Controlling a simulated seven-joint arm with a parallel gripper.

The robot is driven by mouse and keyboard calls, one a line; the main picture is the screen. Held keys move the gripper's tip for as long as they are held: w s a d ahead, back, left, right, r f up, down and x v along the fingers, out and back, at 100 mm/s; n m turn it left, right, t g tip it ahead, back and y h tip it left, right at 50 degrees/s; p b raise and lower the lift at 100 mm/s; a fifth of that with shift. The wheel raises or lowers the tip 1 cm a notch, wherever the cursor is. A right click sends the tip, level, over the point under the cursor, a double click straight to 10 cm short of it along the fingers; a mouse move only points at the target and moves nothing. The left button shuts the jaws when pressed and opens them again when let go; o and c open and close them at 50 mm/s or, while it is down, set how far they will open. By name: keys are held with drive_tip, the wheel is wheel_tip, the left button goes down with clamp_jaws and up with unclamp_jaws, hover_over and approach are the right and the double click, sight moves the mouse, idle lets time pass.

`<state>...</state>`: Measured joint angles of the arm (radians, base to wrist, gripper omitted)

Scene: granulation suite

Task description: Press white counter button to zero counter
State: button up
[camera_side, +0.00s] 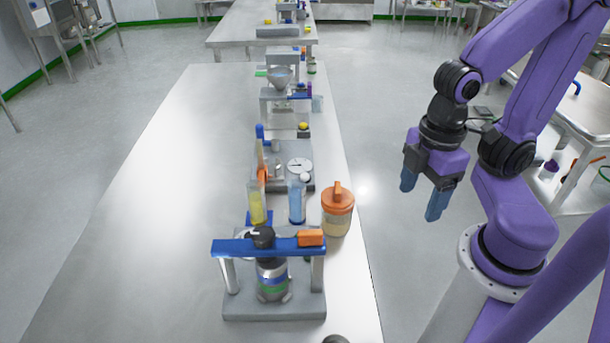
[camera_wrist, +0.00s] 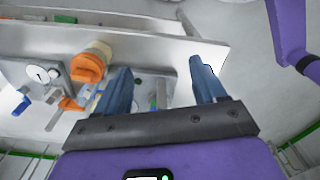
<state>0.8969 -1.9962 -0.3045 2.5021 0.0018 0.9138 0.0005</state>
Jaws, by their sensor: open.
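A small white round knob (camera_side: 305,178), which looks like the counter button, sits beside a white dial (camera_side: 299,165) on a grey base plate (camera_side: 266,182) on the steel bench. In the wrist view the dial (camera_wrist: 38,73) is at the far left, with the small white knob (camera_wrist: 54,73) next to it. My gripper (camera_side: 422,194) has blue fingers, spread apart and empty. It is in the air to the right of the bench edge, clear of the dial and knob. Any marking on the knob is too small to read.
An orange-lidded jar (camera_side: 337,216) stands at the bench's right edge, between my gripper and the dial's plate. A yellow cylinder (camera_side: 257,206) and a blue cylinder (camera_side: 296,203) stand near it. A blue-barred stand (camera_side: 273,311) is in front. The bench's left side is clear.

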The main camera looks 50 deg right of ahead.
clamp_jaws()
idle(1.6)
